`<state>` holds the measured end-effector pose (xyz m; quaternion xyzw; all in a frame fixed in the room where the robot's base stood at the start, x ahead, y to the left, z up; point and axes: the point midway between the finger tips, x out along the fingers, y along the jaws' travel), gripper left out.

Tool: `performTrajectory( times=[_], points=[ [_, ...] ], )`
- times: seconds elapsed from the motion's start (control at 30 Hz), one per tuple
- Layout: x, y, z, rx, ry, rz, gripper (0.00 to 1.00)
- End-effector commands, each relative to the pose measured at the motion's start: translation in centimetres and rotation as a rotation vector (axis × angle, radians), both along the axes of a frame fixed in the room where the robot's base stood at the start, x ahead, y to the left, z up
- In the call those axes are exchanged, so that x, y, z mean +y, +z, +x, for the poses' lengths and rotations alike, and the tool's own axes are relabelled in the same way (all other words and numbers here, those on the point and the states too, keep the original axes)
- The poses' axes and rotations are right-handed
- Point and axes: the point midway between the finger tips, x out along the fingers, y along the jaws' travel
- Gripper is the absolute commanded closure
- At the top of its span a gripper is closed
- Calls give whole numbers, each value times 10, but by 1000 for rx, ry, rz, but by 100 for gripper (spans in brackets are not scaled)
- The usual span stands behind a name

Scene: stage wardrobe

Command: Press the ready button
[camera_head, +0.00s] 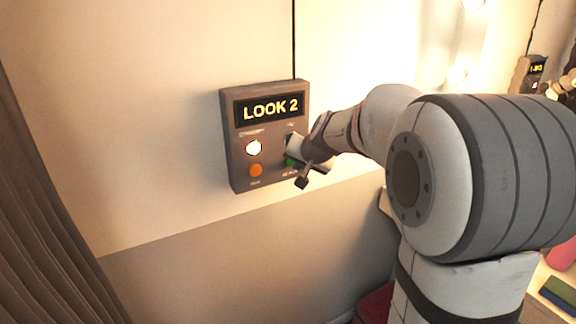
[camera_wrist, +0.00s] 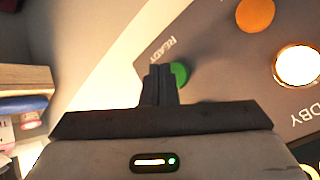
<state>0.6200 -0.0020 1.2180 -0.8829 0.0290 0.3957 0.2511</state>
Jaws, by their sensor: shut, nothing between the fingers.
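A dark control box (camera_head: 234,150) hangs on the wall, with a lit display reading "LOOK 2". In the wrist view the green button (camera_wrist: 181,73) sits beside the upside-down word READY. My gripper (camera_wrist: 160,72) is shut and empty, its fingertips right at the left edge of this button and hiding part of it. Whether they touch it I cannot tell. In the head view my gripper (camera_head: 297,157) is in front of the box's right side, covering most of the green there. A lit white button (camera_head: 254,148) and an orange button (camera_head: 255,170) are on the box's left side.
A dark curtain (camera_head: 42,210) hangs at the left. A second small display box (camera_head: 527,73) is on the wall at the far right, near glowing bulbs. Colored items (camera_head: 560,291) lie on a surface at the lower right. The wall below the box is clear.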

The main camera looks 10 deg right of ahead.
Motion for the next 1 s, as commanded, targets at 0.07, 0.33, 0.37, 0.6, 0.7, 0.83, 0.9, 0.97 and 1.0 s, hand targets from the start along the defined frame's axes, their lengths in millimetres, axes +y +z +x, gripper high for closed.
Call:
performTrajectory(
  times=[0.07, 0.33, 0.37, 0.6, 0.7, 0.83, 0.9, 0.97, 1.0],
  points=[
    [-1, 0, -2, 0, 0, 0, 100],
    [-1, 0, -3, 0, 0, 0, 100],
    [-1, 0, -3, 0, 0, 0, 100],
    [-8, -3, -24, -2, -1, 0, 100],
    [-11, -2, -33, -2, -1, 0, 100],
    [-15, -2, -44, 0, 0, 0, 100],
    [-16, -1, -48, -1, 0, 0, 100],
    [-16, 0, -49, -1, 0, 0, 100],
    [-16, 0, -50, 0, 0, 0, 100]
  ],
)
